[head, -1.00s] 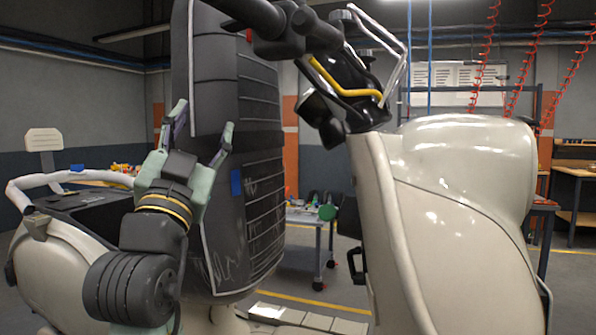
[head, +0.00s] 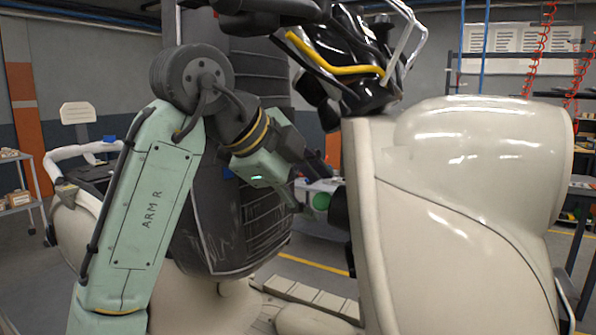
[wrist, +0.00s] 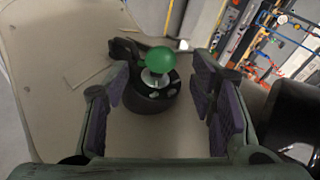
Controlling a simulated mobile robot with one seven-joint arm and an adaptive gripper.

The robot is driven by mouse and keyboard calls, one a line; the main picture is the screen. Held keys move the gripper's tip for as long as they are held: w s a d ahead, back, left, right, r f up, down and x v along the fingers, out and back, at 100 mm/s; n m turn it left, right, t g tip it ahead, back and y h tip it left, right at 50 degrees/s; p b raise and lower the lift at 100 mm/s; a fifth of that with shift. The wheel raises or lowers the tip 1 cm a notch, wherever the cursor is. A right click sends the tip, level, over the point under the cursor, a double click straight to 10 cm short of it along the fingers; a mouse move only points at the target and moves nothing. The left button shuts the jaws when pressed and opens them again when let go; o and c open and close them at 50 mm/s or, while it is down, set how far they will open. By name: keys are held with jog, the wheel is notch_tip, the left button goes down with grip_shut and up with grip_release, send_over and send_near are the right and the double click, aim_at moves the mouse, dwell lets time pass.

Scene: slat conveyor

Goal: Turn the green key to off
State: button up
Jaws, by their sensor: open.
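The green key has a round green head (wrist: 160,58) on a silver stem, set in a black round lock housing (wrist: 152,97) on a cream panel. In the head view the green head (head: 320,201) shows small, beside the cream scooter front. My gripper (head: 310,184) points right toward it. In the wrist view my gripper (wrist: 161,80) is open, with its purple-padded fingers left and right of the lock housing. The key lies between the finger lines, toward the far end. Nothing is held, and I see no finger touching the key. I cannot tell which position the key marks.
The cream scooter front (head: 455,210) fills the right. Black handlebar parts with a yellow cable (head: 340,60) hang above the key. A dark ribbed seat-like body (head: 225,225) stands close behind my arm. Floor shows between that body and the scooter front.

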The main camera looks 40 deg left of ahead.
aim_at(321, 201)
jog(key=shift+x, duration=1.3)
jog(key=shift+c, duration=0.5)
